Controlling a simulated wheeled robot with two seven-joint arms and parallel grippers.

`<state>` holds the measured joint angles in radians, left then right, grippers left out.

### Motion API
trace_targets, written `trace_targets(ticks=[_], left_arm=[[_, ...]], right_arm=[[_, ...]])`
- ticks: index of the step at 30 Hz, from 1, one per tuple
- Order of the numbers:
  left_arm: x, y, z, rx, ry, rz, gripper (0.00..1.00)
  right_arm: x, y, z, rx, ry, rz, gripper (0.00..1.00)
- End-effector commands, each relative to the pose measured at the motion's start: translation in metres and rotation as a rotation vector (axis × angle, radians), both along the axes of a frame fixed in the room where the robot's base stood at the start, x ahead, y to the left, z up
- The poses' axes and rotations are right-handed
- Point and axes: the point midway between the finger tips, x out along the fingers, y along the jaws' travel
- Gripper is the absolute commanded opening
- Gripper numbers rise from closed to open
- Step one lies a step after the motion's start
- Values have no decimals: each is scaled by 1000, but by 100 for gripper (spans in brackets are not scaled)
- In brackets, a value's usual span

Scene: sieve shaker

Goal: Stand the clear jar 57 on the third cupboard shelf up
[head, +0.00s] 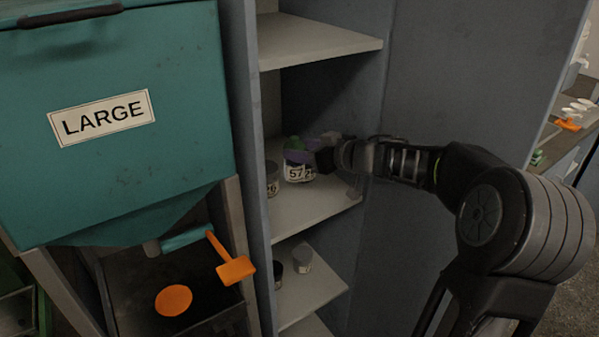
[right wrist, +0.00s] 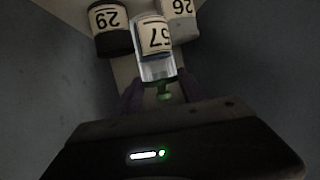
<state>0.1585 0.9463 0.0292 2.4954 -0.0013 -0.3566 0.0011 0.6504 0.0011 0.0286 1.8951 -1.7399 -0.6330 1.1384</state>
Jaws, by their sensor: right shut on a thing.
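The clear jar 57 (head: 295,174) is upright at a cupboard shelf (head: 312,207), with its green knob on top; I cannot tell whether its base touches the shelf. My right gripper (head: 301,156) reaches in from the right, its purple fingers shut on the jar's green knob. In the right wrist view the jar (right wrist: 155,48) shows inverted beyond the fingers (right wrist: 163,92), its glass and label in sight. My left gripper is not in view.
Jar 26 (head: 272,184) stands just left of jar 57. Jar 29 (right wrist: 110,30) is close by on the other side, mostly hidden in the head view. The cupboard's side walls and upper shelf (head: 320,42) hem the space. Smaller jars (head: 302,257) stand below.

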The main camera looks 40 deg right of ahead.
Motion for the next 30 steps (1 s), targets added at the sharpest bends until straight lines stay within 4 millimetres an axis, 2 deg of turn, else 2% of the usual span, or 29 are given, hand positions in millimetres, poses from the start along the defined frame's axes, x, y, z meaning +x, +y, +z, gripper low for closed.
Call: trace_targets(ticks=[8, 18, 30], left_arm=[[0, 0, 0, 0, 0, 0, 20], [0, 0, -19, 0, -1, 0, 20], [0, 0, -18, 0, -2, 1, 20]], right_arm=[[0, 0, 0, -1, -1, 0, 0], [0, 0, -47, 1, 0, 0, 0], [0, 0, -50, -1, -1, 0, 0]])
